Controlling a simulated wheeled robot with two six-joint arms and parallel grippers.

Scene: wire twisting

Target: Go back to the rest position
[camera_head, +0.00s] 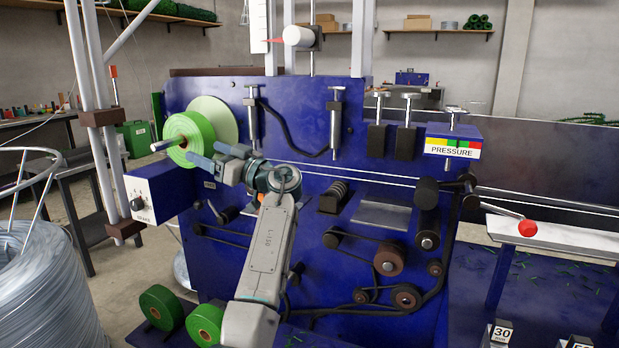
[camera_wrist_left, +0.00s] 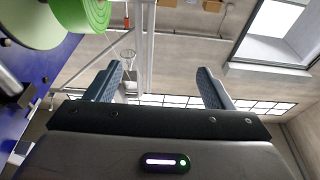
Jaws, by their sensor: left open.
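My left gripper (camera_head: 203,154) is open, with nothing between its fingers. In the head view its fingers point left, close to a green roll (camera_head: 186,136) on the machine's spindle. The left wrist view also shows the gripper's spread, empty fingers (camera_wrist_left: 159,68), with the green roll (camera_wrist_left: 88,12) apart from them at the upper left. My left arm reaches up from the bottom of the head view, in front of the blue machine (camera_head: 330,235). My right gripper is in neither view.
Two green rolls (camera_head: 160,306) (camera_head: 205,322) sit low, left of my arm. A wire coil (camera_head: 45,290) stands at far left. A brake box (camera_head: 155,195) juts out below the spindle. Wires run rightward across the panel, and a red-knobbed lever (camera_head: 527,228) sticks out at right.

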